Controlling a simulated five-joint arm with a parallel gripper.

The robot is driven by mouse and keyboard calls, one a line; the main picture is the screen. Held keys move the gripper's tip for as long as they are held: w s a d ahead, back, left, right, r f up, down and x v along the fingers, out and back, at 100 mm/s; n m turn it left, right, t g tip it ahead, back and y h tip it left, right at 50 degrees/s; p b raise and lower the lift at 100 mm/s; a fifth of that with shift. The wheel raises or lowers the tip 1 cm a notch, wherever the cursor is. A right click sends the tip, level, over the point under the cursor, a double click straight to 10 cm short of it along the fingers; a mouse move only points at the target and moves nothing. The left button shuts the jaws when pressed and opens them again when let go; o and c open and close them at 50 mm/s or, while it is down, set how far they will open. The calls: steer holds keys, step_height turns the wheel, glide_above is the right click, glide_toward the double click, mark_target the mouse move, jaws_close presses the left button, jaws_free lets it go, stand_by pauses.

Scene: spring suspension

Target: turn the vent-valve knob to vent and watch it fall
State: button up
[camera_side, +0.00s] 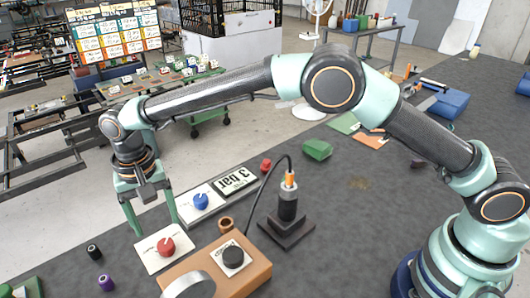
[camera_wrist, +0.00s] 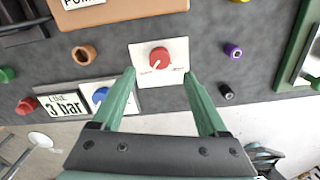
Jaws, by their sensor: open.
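The red vent-valve knob (camera_side: 166,245) sits on a white plate (camera_side: 150,262) near the table's left edge. In the wrist view the red knob (camera_wrist: 159,57) is upper centre on its white plate (camera_wrist: 178,46), with a white pointer line aimed to its lower left and small labels on either side. My gripper (camera_side: 155,228) is open and empty, fingers pointing down. In the wrist view my gripper's fingertips (camera_wrist: 160,75) are spread on either side of the knob, apart from it. I cannot tell their exact height above the plate.
A blue knob (camera_side: 201,201) stands beside a "3 Bar" display (camera_side: 236,181). An orange box with a black knob (camera_side: 233,256) is to the right. A black stand (camera_side: 287,228) with a cable is behind it. Black and purple (camera_side: 106,282) cylinders lie left of the plate.

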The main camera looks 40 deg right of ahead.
mark_target(165, 244)
step_height(165, 244, down, 8)
steer(key=shift+r, duration=0.1)
stand_by(0.4)
jaws_close()
